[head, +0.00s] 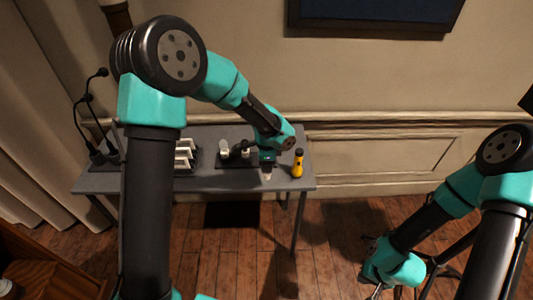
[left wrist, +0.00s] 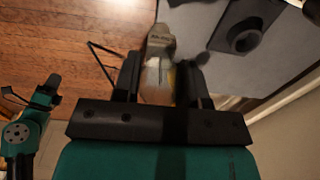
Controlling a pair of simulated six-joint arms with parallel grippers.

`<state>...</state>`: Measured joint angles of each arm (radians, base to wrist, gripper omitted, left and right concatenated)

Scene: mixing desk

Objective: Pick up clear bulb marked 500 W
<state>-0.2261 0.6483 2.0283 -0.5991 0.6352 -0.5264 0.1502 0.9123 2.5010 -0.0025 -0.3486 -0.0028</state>
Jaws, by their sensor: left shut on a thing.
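A clear bulb (left wrist: 157,80) with a grey metal base is between the fingers of my left gripper (left wrist: 161,84) in the left wrist view. Its glass end is toward the palm and its base points away. In the head view my left gripper (head: 267,160) is over the front right part of the grey table, with the bulb (head: 267,172) small below it. No 500 W marking can be read. My right gripper (head: 377,290) is low at the bottom of the head view, away from the table; its fingers are too small to judge.
A yellow and black flashlight (head: 298,164) stands at the table's right end. A black holder (head: 236,156) with a white bulb (head: 224,147) is left of my gripper. A white slotted rack (head: 185,153) is further left. A black round socket (left wrist: 243,37) shows in the left wrist view.

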